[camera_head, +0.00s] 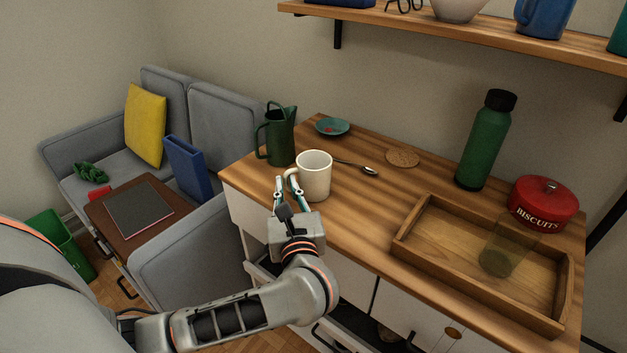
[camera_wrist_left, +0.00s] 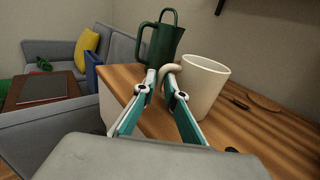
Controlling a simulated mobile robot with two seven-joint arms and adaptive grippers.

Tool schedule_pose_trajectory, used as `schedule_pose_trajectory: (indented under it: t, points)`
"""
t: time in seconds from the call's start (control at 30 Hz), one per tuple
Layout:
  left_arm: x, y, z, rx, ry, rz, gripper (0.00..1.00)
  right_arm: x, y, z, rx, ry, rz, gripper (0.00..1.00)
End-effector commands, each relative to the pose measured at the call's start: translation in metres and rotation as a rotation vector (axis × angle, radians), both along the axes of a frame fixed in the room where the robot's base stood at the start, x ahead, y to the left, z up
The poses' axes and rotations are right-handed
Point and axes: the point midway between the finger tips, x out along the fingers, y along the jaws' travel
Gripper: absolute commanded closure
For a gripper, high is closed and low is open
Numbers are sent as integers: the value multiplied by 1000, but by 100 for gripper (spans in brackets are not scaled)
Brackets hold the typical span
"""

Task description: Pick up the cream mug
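The cream mug (camera_head: 315,178) stands upright near the left front edge of the wooden desk, its handle towards the left. It also shows in the left wrist view (camera_wrist_left: 204,86). My left gripper (camera_head: 285,181) is at the handle side of the mug, with its fingers apart. In the left wrist view its fingertips (camera_wrist_left: 160,76) are close to the curved handle (camera_wrist_left: 171,69). The right fingertip overlaps part of the handle, so I cannot tell whether they touch. My right gripper is not in view.
A dark green jug (camera_head: 280,137) stands just behind the mug. A spoon (camera_head: 357,167), teal dish (camera_head: 332,127) and cork coaster (camera_head: 402,157) lie beyond. A wooden tray (camera_head: 450,257) with a glass (camera_head: 503,250), a green bottle (camera_head: 483,145) and a red biscuit tin (camera_head: 543,204) are at right.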

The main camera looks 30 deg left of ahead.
Motion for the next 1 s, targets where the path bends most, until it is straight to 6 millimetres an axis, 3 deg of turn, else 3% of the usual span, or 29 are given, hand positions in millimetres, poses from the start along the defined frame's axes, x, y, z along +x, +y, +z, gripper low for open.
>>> schedule_pose_trajectory:
  t: [0.23, 0.43, 0.5, 1.0]
  points:
    - [17, 17, -2, 1, 1, 1, 89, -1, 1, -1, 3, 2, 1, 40]
    - [17, 18, -1, 0, 1, 1, 89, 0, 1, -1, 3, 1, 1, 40]
    - [17, 17, -1, 0, 1, 1, 100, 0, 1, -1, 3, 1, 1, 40]
    - [17, 17, 2, 1, -2, 0, 100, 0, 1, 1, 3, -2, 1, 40]
